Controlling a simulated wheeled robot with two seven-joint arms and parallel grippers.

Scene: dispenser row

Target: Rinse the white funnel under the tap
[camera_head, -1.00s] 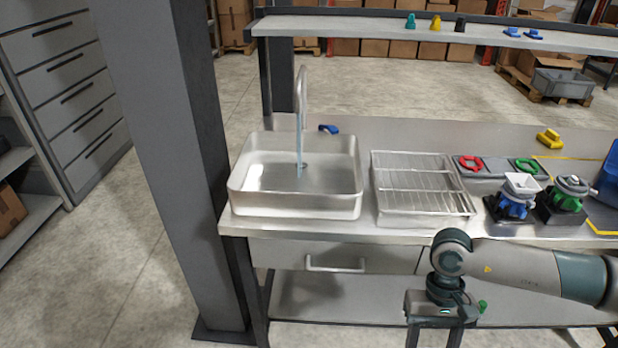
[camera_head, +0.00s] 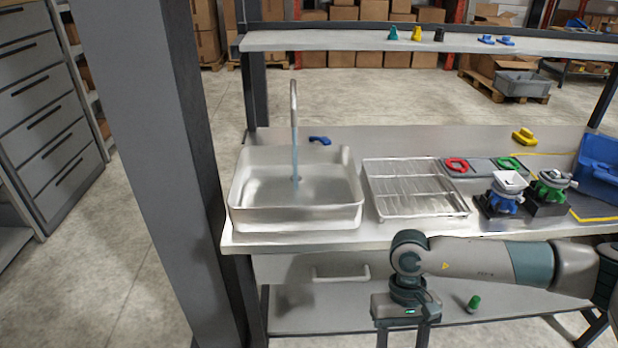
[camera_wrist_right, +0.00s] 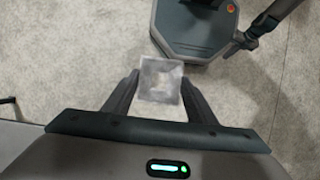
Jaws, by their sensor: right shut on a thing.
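My right gripper (camera_wrist_right: 160,90) is shut on a pale, square-rimmed funnel (camera_wrist_right: 160,79), seen between the fingers in the right wrist view. In the head view my right arm hangs in front of the bench, with its gripper pointing down and the fingertips cut off by the bottom edge, so the funnel is hidden there. The tap (camera_head: 293,100) stands over the metal sink (camera_head: 297,217) at the left end of the bench. A thin bluish stream runs from it into the basin. A blue lever (camera_head: 320,140) lies behind the sink. My left gripper is out of view.
Right of the sink are a wire drying rack (camera_head: 417,189), a blue dispenser (camera_head: 502,202) with a white square top, a green dispenser (camera_head: 550,187) and a blue bin (camera_head: 598,168). A grey post (camera_head: 160,150) stands left of the bench. A small green object (camera_head: 474,303) is low down.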

